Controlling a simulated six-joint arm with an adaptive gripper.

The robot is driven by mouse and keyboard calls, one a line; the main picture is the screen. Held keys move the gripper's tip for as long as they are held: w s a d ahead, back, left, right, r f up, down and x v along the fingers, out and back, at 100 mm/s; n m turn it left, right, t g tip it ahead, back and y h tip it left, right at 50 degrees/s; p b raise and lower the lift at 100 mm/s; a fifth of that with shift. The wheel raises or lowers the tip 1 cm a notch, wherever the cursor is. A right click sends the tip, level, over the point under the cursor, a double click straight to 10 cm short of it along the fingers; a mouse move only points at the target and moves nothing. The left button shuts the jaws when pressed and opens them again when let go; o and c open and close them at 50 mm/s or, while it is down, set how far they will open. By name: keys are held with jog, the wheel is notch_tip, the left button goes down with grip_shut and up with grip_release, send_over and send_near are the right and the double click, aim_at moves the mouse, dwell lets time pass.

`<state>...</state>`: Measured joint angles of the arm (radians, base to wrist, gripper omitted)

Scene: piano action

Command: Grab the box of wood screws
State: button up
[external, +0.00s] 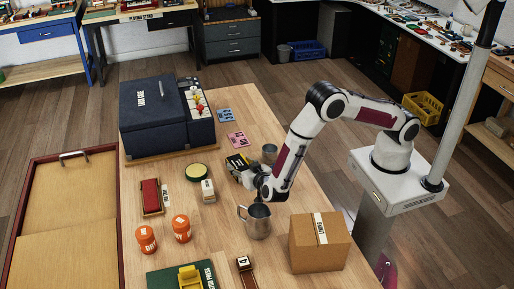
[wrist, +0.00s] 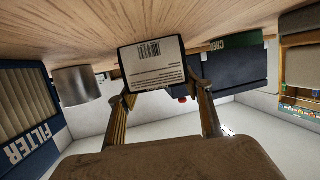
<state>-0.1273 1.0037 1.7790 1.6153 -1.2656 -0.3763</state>
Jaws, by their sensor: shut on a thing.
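A small dark box (external: 237,160) with a pale label is at my gripper (external: 246,177) in the external view, near the middle of the table. In the wrist view the box (wrist: 155,66) shows a white label with a barcode and fine print too small to read. My gripper's two fingers (wrist: 163,96) stand on either side of it and are shut on it. Whether it is the box of wood screws cannot be read. The wrist picture appears upside down, with the wooden tabletop at the top; a gap under the box is hard to judge.
A metal pitcher (external: 258,222) stands close in front of my gripper, and a metal cup (external: 269,152) close behind. A cardboard box (external: 319,246) stands front right.

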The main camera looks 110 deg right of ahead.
aim_at(241, 165)
jog(key=shift+r, duration=0.15)
notch_tip(241, 165, up, 10)
dwell(0.9)
